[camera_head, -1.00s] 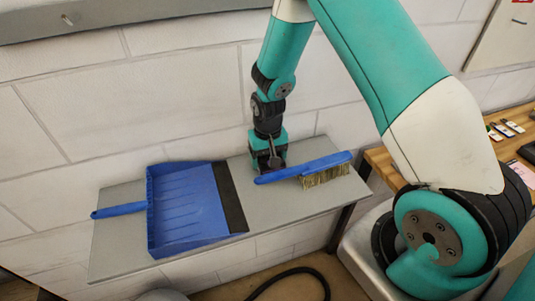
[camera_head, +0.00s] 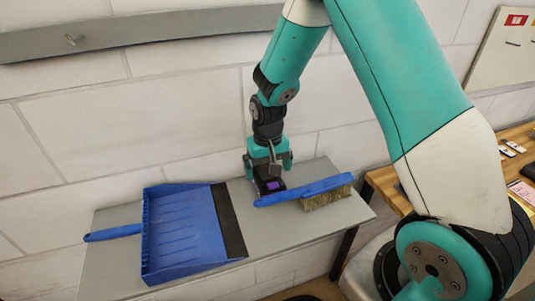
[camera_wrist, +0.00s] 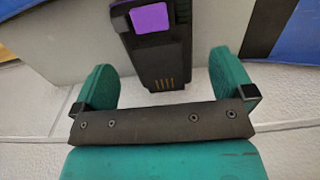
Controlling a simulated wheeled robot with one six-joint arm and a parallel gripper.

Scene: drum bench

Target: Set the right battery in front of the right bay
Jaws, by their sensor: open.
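A black battery (camera_head: 269,186) with a purple label stands on the grey shelf (camera_head: 185,283), beside the brush's left end. In the wrist view the battery (camera_wrist: 160,60) shows its purple label and a row of gold contacts. My gripper (camera_head: 270,165) is open just above and behind the battery. In the wrist view its two teal fingers (camera_wrist: 163,65) stand apart on either side of the battery's near end, with gaps on both sides. No other battery and no bay can be made out.
A blue dustpan (camera_head: 183,232) lies on the shelf's left part. A blue brush (camera_head: 303,190) lies close to the battery's right. A wooden bench (camera_head: 385,188) with small items is at the right. The white wall (camera_head: 150,110) is close behind the shelf.

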